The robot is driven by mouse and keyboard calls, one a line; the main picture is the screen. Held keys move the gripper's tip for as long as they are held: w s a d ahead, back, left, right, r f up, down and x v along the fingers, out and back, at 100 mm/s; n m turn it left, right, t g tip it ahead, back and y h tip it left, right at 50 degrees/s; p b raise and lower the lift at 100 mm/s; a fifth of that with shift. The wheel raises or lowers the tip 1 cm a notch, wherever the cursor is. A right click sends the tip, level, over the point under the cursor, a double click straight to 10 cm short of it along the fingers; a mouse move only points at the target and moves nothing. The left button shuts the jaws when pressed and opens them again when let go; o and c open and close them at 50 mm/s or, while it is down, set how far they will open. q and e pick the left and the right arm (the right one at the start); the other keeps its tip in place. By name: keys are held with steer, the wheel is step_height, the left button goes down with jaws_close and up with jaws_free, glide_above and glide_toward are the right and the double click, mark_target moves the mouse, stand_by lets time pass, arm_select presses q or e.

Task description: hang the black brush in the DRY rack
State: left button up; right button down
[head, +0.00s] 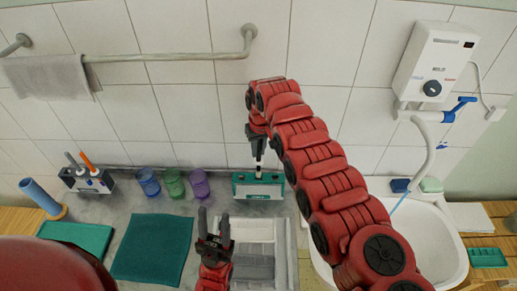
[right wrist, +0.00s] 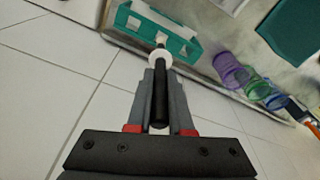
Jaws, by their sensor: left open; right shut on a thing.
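My right gripper (head: 257,148) points down above the teal rack (head: 258,186), which stands against the wall. In the right wrist view, its fingers (right wrist: 158,98) are shut on the black brush (right wrist: 159,112). The brush's far end, with a white ring, reaches the teal rack (right wrist: 184,47) in that view. I cannot tell whether it touches or has entered the rack. In the head view the brush (head: 258,172) is a thin piece below the fingers. The rack's label is not readable. My left gripper (head: 213,228) is open and empty, in front of the rack and to its left.
Another holder (head: 88,184) with an orange-handled and a grey tool stands at far left. Blue, green and purple cups (head: 199,184) stand between it and the teal rack. A teal mat (head: 152,248) lies in front. A sink (head: 425,250) is at right.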

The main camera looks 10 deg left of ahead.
mark_target(258, 160)
steer(key=shift+f+b, duration=1.7)
steer(key=shift+f, duration=0.5)
steer(key=shift+f, duration=0.1)
steer(key=shift+f+b, duration=1.65)
steer(key=shift+b, duration=0.1)
steer(key=shift+s+f+b, duration=0.15)
steer(key=shift+s+b, duration=0.1)
steer(key=shift+b, duration=0.1)
